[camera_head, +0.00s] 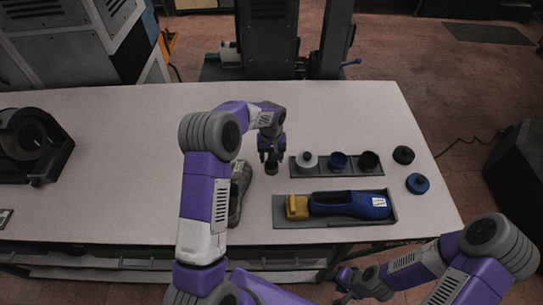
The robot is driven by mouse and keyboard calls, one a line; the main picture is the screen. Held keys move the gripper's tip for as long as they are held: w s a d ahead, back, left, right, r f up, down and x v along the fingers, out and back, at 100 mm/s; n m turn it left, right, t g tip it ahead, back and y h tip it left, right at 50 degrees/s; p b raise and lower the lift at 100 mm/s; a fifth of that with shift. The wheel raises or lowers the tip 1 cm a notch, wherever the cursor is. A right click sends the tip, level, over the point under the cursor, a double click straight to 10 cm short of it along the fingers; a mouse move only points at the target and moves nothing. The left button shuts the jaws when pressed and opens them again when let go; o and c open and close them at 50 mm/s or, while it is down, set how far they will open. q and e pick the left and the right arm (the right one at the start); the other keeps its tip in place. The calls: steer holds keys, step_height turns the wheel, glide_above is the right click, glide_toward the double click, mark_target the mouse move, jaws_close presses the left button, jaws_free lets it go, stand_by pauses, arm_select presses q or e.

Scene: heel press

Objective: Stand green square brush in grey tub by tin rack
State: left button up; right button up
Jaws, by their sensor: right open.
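The tin rack (349,173) is a dark tray right of the table's middle, holding a white tin (307,162), a blue tin (338,161) and a black tin (369,161). A small dark grey round tub (272,169) stands just left of the rack. My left gripper (271,156) points down right above this tub; its fingers are too small and dark to tell open from shut. I cannot make out the green square brush; the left gripper or arm may hide it. My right gripper (345,281) is open, low in front of the table edge, away from these things.
A blue shoe (350,205) and a yellow block (297,207) lie in a grey tray (385,219). A grey shoe (238,190) is partly behind my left arm. Black (403,155) and blue (417,184) lids lie at right. The table's back is clear.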

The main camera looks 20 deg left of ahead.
arm_select(q)
step_height(320, 180, up, 12)
steer(key=shift+r, duration=0.25)
stand_by(0.5)
stand_by(0.4)
